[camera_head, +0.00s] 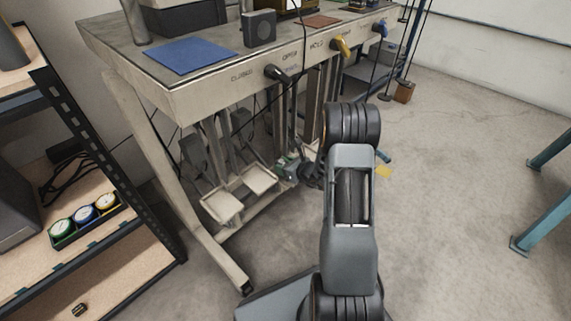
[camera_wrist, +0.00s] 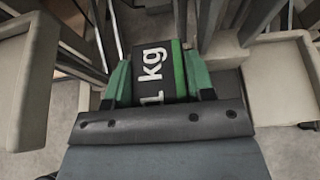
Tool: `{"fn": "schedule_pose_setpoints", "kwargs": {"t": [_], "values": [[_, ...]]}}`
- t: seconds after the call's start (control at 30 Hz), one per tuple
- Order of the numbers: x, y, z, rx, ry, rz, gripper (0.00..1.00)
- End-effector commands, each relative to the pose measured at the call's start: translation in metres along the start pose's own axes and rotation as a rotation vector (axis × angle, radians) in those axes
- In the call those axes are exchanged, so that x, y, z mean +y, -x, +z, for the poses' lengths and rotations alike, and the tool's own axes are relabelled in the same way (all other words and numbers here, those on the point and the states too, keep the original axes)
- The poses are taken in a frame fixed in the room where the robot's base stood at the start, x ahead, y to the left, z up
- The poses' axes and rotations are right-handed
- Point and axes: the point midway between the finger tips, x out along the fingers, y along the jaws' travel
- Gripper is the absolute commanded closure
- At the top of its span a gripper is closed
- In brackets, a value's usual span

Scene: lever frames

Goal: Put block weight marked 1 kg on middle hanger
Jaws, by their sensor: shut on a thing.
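The block weight (camera_wrist: 150,72) is dark with a green band and white "1 kg" lettering, seen in the wrist view. My gripper (camera_wrist: 158,80) is shut on it, with green fingers on either side. In the head view my gripper (camera_head: 290,168) is low under the bench, just right of the pale hanger plates. The left hanger plate (camera_head: 222,207) and another plate (camera_head: 258,180) beside it look empty. In the wrist view one pale plate (camera_wrist: 28,85) is at left and another (camera_wrist: 278,85) at right. Which one is the middle hanger cannot be told there.
The bench (camera_head: 190,88) with levers overhangs the hangers, and its front leg (camera_head: 205,235) stands close by. A shelf (camera_head: 110,220) with round gauges is at left. Rods and cables crowd the space under the bench. Open floor (camera_head: 460,180) lies to the right.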

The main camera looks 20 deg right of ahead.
Motion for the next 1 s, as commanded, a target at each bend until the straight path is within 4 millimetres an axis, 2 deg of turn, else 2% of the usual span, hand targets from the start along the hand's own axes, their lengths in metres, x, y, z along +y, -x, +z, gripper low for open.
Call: {"fn": "schedule_pose_setpoints", "kwargs": {"t": [0.17,0.8,0.83,1.0], "values": [[-0.001,0.001,0.004,-0.006,0.003,-0.001,1.00],[-0.001,-0.004,-0.007,-0.006,0.003,-0.001,1.00],[0.000,-0.004,-0.010,-0.001,0.000,0.000,0.48],[0.000,-0.004,-0.010,-0.001,0.000,0.000,0.32]]}}
